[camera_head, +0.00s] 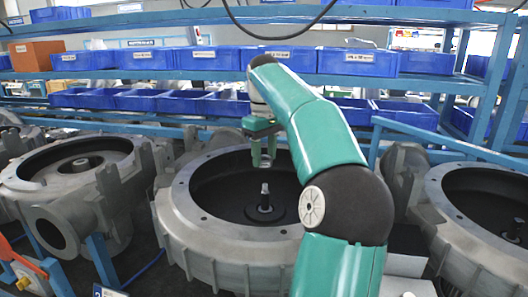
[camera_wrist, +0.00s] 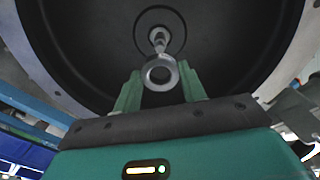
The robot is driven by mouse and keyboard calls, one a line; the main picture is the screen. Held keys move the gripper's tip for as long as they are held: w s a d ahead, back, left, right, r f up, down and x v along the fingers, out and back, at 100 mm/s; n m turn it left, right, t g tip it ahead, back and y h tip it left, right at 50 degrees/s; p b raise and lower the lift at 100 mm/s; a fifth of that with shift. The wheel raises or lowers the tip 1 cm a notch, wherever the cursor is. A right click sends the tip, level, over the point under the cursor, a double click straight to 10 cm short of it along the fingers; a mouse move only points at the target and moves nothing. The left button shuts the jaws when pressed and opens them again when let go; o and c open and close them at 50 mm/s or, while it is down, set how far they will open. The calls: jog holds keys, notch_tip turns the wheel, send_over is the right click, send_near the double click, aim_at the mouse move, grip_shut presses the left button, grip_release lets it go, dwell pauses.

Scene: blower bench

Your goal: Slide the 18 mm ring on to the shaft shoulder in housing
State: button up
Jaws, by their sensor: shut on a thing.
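The grey metal housing (camera_head: 172,222) stands at the middle of the head view, its round dark bowl open upward. The shaft (camera_head: 265,196) stands upright at the bowl's centre on a dark round base. The shaft also shows in the wrist view (camera_wrist: 158,38), just beyond the ring. My gripper (camera_head: 262,160) is above the bowl, higher than the shaft tip. In the wrist view my gripper (camera_wrist: 160,84) is shut on the silver ring (camera_wrist: 148,75), with a green finger on each side. The ring is apart from the shaft in the head view. The shoulder is hard to make out.
Another grey housing (camera_head: 40,185) stands at the left and one (camera_head: 456,235) at the right. Blue racks with several blue bins (camera_head: 280,58) run behind. A blue rail (camera_head: 440,140) crosses behind the right housing. The space above the bowl is free around my gripper.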

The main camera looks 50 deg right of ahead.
aim_at(265, 191)
jog(key=shift+s+a+r, duration=0.15)
jog(key=shift+s, duration=0.2)
jog(key=shift+w, duration=0.2)
jog(key=shift+s+f, duration=0.3)
jog(key=shift+f, duration=0.1)
jog(key=shift+w+f, duration=0.2)
jog(key=shift+f, duration=0.65)
jog(key=shift+s+f, duration=0.15)
jog(key=shift+f, duration=1.2)
jog(key=shift+f, duration=4.45)
